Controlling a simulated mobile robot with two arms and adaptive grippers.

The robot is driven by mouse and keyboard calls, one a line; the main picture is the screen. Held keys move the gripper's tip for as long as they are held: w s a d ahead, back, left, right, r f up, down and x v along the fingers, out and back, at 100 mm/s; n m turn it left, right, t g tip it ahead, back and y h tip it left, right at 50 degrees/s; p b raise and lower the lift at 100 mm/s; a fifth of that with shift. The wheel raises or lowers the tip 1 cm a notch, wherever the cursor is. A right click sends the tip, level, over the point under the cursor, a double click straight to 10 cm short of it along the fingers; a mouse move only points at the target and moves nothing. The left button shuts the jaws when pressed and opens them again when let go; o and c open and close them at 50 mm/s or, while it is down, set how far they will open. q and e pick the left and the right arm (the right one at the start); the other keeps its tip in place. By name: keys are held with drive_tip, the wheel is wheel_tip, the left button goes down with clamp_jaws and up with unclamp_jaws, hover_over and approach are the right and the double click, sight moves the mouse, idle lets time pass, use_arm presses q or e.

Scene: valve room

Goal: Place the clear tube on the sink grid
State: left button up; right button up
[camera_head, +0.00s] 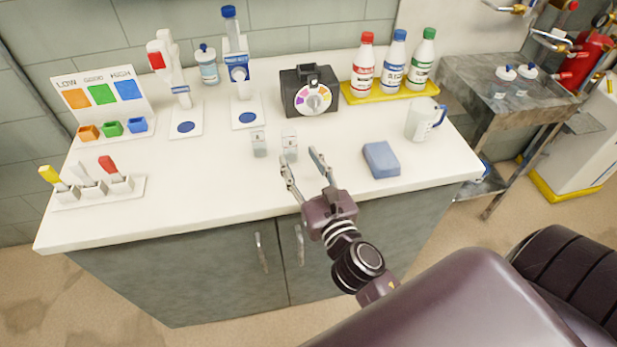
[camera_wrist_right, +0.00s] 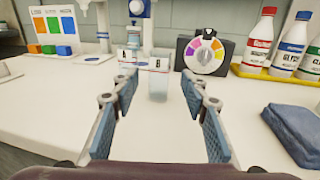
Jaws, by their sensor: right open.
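Two small clear vessels stand upright on the white counter: one marked A (camera_head: 258,143), also in the wrist view (camera_wrist_right: 127,57), and a clear tube marked B (camera_head: 290,147). In the wrist view the B tube (camera_wrist_right: 158,84) is straight ahead, between the finger lines. My right gripper (camera_head: 301,157) is open and empty, its fingers pointing at the B tube from the front; its fingertips also show in the wrist view (camera_wrist_right: 158,80). I cannot tell if they touch it. I cannot make out a sink grid; a grey metal bench (camera_head: 480,75) stands at the right. My left gripper is out of view.
A black dial box (camera_head: 310,92) and bottles on a yellow tray (camera_head: 388,91) are behind. Coloured-handled tools (camera_head: 96,182) stand left.

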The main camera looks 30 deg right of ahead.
sight(292, 142)
drive_tip(key=shift+o, duration=0.2)
drive_tip(key=s, duration=0.3)
drive_tip(key=s+b, duration=0.1)
drive_tip(key=shift+s+a, duration=0.2)
drive_tip(key=shift+a, duration=0.05)
drive_tip(key=shift+o, duration=0.3)
drive_tip(key=shift+w+r, duration=0.1)
drive_tip(key=w, duration=0.2)
drive_tip(key=w+r+p, duration=0.1)
drive_tip(key=w, duration=0.2)
drive_tip(key=w+p, duration=0.1)
drive_tip(key=w, duration=0.2)
drive_tip(key=w+d, duration=0.1)
drive_tip(key=w, duration=0.2)
drive_tip(key=shift+d+p, duration=0.1)
drive_tip(key=shift+p, duration=0.25)
drive_tip(key=shift+w, duration=0.45)
clamp_jaws()
